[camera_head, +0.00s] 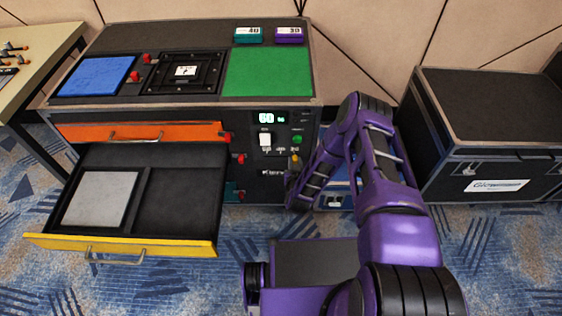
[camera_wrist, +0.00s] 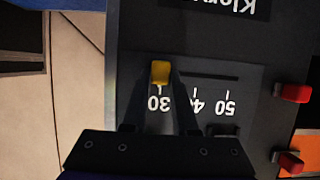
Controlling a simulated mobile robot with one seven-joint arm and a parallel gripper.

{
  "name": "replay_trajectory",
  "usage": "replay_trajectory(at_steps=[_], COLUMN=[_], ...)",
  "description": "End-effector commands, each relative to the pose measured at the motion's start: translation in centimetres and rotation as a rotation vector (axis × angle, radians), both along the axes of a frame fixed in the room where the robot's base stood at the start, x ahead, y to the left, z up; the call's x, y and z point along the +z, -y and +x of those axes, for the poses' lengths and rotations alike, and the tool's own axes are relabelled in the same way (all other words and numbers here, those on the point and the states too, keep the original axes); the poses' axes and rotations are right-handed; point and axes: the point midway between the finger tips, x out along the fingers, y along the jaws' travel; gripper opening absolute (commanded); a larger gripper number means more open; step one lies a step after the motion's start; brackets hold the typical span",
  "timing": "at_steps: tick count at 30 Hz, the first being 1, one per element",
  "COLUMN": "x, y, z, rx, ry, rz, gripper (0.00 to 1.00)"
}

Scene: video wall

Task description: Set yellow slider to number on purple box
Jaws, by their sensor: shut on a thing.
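The yellow slider (camera_wrist: 160,72) sits in a slot on the dark front panel (camera_wrist: 215,55), at the end of the row of white numbers, by the 30 mark (camera_wrist: 160,103). The marks 40 and 50 lie to its right in the wrist view. My gripper (camera_wrist: 161,80) has its narrow fingers shut on the slider. In the head view the yellow slider (camera_head: 296,158) shows at the panel's lower right, and my arm hides most of the gripper. The purple box (camera_head: 289,35) stands on top of the cabinet and reads 30. A teal box (camera_head: 248,35) beside it reads 40.
The lower drawer with a yellow front (camera_head: 150,247) is open at left, holding a grey plate (camera_head: 101,199). The orange drawer (camera_head: 175,132) is above it. Red knobs (camera_wrist: 296,93) are near the panel. A black case (camera_head: 490,130) stands at right.

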Motion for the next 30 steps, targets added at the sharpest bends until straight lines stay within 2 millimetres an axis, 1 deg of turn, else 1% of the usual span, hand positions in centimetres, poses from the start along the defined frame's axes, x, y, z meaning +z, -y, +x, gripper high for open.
replay_trajectory(at_steps=[2,10,11,12,15,24,30], x=[0.02,-0.01,-0.01,-0.01,-0.01,0.01,0.31], y=[0.52,0.78,0.8,0.8,0.72,0.52,0.63], z=[-0.02,-0.03,-0.03,-0.03,-0.03,0.0,0.36], rx=[-0.003,-0.007,-0.008,-0.008,-0.007,-0.004,-0.003], ry=[0.0,0.0,0.0,0.0,0.0,0.0,0.001], rz=[-0.001,-0.003,-0.003,-0.003,-0.003,-0.002,-0.001], gripper=[0.0,0.0,0.33,0.4,0.57,0.57,0.57])
